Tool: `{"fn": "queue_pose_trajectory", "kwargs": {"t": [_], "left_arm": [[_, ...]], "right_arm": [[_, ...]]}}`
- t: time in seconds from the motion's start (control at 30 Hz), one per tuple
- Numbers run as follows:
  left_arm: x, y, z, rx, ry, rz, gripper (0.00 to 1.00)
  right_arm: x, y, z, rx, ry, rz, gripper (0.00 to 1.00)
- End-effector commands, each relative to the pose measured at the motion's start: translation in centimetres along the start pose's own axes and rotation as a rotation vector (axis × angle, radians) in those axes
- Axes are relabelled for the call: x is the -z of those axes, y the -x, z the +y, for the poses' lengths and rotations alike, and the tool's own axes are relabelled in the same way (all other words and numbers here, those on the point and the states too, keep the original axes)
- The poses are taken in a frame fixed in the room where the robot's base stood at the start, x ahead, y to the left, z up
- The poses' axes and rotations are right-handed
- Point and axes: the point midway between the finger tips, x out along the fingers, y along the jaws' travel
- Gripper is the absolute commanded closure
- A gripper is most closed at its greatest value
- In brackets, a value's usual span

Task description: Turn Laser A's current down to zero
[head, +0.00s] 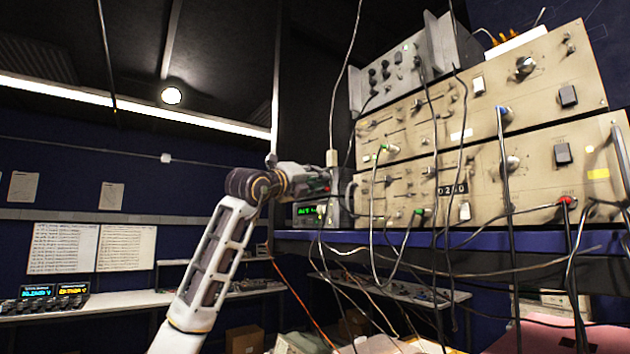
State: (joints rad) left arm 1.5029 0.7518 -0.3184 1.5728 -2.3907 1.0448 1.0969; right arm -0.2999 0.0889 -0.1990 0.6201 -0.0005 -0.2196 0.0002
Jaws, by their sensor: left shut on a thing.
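My left gripper (328,181) is raised at the left end of the blue shelf, at the front of a small instrument (340,212) with a green lit display (307,210). It is shut on a small part there, which looks like a knob but is mostly hidden by the fingers. A small red spot shows at the fingertips. The display's digits are too small to read surely, and I cannot make out a Laser A label. My right gripper is not in view.
Large beige rack units (490,170) with knobs, switches and plugged cables fill the blue shelf (470,240) to the right. A grey unit (415,60) sits on top. Loose cables hang close to the gripper. Lit meters (45,295) stand on a bench at left.

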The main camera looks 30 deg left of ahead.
Motion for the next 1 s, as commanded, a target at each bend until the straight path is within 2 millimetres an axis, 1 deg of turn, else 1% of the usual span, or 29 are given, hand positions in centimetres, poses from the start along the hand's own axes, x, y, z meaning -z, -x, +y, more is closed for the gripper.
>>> {"fn": "queue_pose_trajectory", "kwargs": {"t": [0.03, 0.17, 0.2, 0.37, 0.63, 0.83, 1.0], "left_arm": [[-0.4, 0.1, -0.2, 0.004, 0.0, -0.008, 1.0], [-0.5, 0.1, -0.2, 0.005, 0.0, -0.009, 1.0], [-0.5, 0.1, -0.2, 0.005, 0.0, -0.009, 0.78], [-0.3, 0.1, -0.2, 0.004, -0.001, -0.006, 0.57], [-0.1, 0.0, -0.1, 0.002, -0.001, -0.003, 0.57], [-0.1, 0.3, 0.0, 0.001, -0.001, -0.002, 0.57], [-0.1, 1.2, 0.0, 0.002, -0.001, -0.002, 0.57]], "right_arm": [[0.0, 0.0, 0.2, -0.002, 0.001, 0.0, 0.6], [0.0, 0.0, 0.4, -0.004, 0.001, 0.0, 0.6], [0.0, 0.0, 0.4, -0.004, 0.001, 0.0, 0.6], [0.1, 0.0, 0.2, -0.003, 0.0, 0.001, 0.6], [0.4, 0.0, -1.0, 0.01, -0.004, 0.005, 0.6], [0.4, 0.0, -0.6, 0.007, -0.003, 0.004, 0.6], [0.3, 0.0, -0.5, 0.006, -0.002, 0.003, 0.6]]}}
